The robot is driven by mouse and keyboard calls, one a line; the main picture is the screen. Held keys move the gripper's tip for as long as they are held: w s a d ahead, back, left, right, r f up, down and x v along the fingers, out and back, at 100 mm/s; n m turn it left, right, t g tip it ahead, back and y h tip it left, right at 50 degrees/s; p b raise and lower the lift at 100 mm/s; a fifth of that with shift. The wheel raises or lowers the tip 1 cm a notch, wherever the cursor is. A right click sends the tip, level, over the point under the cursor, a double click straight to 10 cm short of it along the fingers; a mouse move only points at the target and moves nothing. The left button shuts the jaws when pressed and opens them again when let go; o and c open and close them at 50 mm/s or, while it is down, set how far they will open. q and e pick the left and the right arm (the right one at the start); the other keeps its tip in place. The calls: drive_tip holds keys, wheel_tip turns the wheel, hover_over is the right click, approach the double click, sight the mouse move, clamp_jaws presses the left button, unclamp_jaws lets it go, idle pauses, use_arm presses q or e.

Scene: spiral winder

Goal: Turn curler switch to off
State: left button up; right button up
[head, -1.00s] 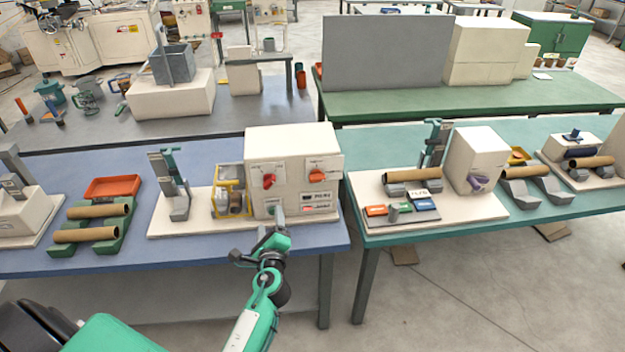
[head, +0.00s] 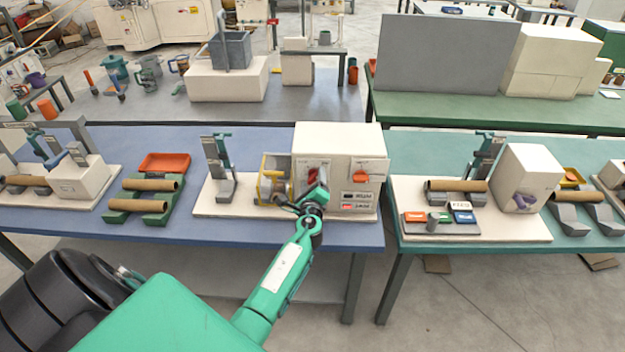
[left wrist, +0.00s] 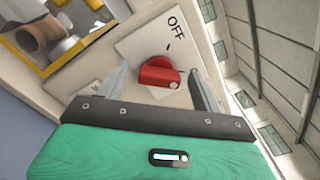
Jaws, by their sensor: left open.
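The cream curler machine (head: 338,140) stands on a pale base on the blue table. In the left wrist view the red knob (left wrist: 158,73) sits on a pale plate (left wrist: 190,45) marked OFF, with a short tick beneath the word. My left gripper (left wrist: 163,80) is open, with one finger on each side of the knob; I cannot tell whether they touch it. The left gripper (head: 314,190) also shows in the head view. My right gripper is not in view.
An orange knob (head: 360,177) is on the right of the same front face. A yellow guard frame (head: 266,178) stands left of the machine, close to my gripper. A green rack (head: 140,205) with brown tubes is farther left. A teal table (head: 420,262) stands to the right.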

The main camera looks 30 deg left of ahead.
use_arm(q)
drive_tip(key=shift+w+a, duration=0.1)
drive_tip(key=shift+w, duration=0.1)
drive_tip(key=c, duration=1)
